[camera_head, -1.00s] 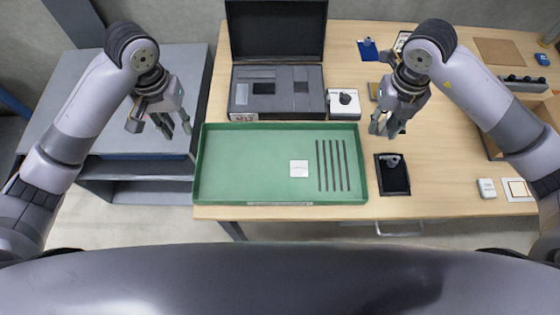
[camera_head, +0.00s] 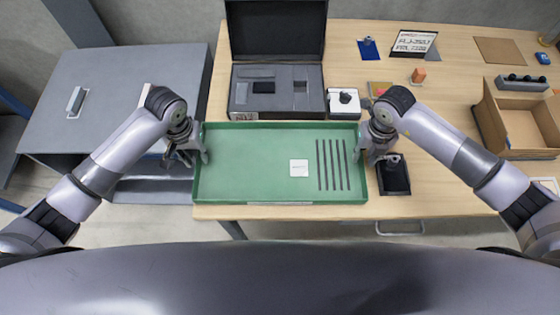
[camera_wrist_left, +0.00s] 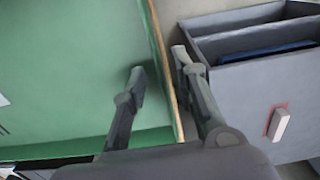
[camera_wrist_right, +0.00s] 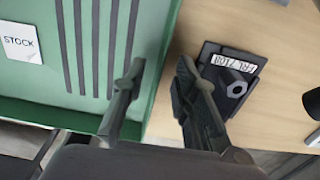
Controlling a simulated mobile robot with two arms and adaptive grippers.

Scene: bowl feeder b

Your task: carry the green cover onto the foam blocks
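The green cover (camera_head: 245,190) looks like a shallow green tray with raised rims, lying flat on the table's front part. It bears a white STOCK card and several dark strips. My left gripper (camera_head: 190,160) is at its left rim; in the left wrist view the open fingers (camera_wrist_left: 160,65) straddle the rim, one inside and one outside. My right gripper (camera_head: 367,158) is at its right rim; in the right wrist view the open fingers (camera_wrist_right: 157,70) straddle that rim likewise. Neither looks closed on it. I cannot make out any foam blocks for certain.
An open dark case (camera_head: 278,75) with grey inserts stands behind the cover, beside a white box (camera_head: 343,103). A black tray (camera_head: 393,178) lies close to my right gripper. A cardboard box (camera_head: 520,125) is at right. A grey cabinet (camera_head: 110,95) stands left of the table.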

